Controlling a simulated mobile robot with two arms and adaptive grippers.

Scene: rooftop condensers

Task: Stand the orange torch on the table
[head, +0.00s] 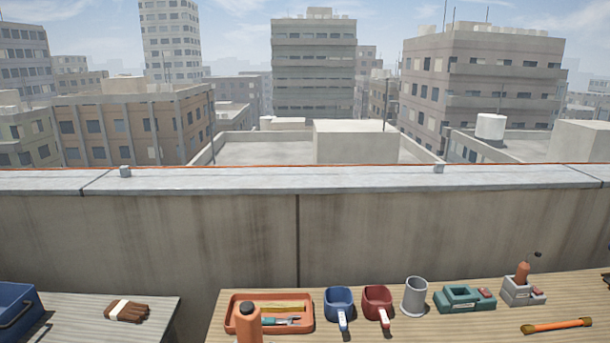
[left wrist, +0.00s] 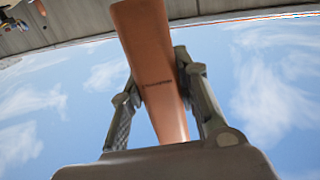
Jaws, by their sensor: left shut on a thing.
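The orange torch (left wrist: 155,60) is a long smooth orange body in the left wrist view. My left gripper (left wrist: 160,82) is shut on it, one finger on each side, with sky behind. In the head view an orange round-topped cylinder (head: 248,322), seemingly the held torch, rises from the bottom edge in front of the orange tray. Its lower part is cut off, and whether it touches the table (head: 400,330) cannot be told. The left gripper is outside the head view. My right gripper is in neither view.
The table holds an orange tray (head: 307,322) with tools, a blue scoop (head: 339,302), a red scoop (head: 377,301), a grey cup (head: 415,297), a green device (head: 465,298), a grey holder (head: 520,291) and an orange-yellow rod (head: 556,325).

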